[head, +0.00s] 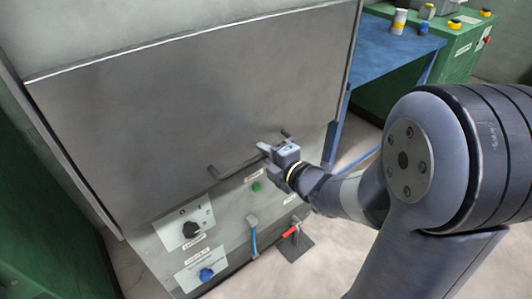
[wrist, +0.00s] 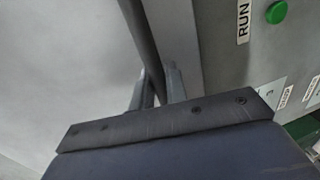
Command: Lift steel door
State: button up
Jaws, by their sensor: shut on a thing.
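The steel door (head: 190,110) is a large grey panel filling the left and middle of the head view. It also shows as a pale surface in the wrist view (wrist: 60,60). A dark bar handle (head: 232,170) runs along its lower edge. In the wrist view the handle (wrist: 143,42) passes down between the two fingers. My gripper (head: 268,152) is shut on the handle, near its right part. The fingertips (wrist: 158,90) show on either side of the bar. The gripper body hides part of the handle.
Below the door is a panel with a black knob (head: 191,229), a blue knob (head: 206,274) and a green button (head: 256,186). A blue hose (head: 253,238) and a red-handled lever (head: 291,230) are lower down. A blue table (head: 385,50) and green cabinet (head: 455,45) stand at right.

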grip_shut()
notch_tip(320, 180, up, 35)
jog(key=p, duration=2.6)
jog(key=o, duration=0.7)
grip_release()
jog(key=shift+d, duration=0.1)
jog(key=p+v, duration=0.2)
jog(key=v, duration=0.8)
jog(key=shift+s+d, duration=0.15)
jog(key=shift+s, duration=0.2)
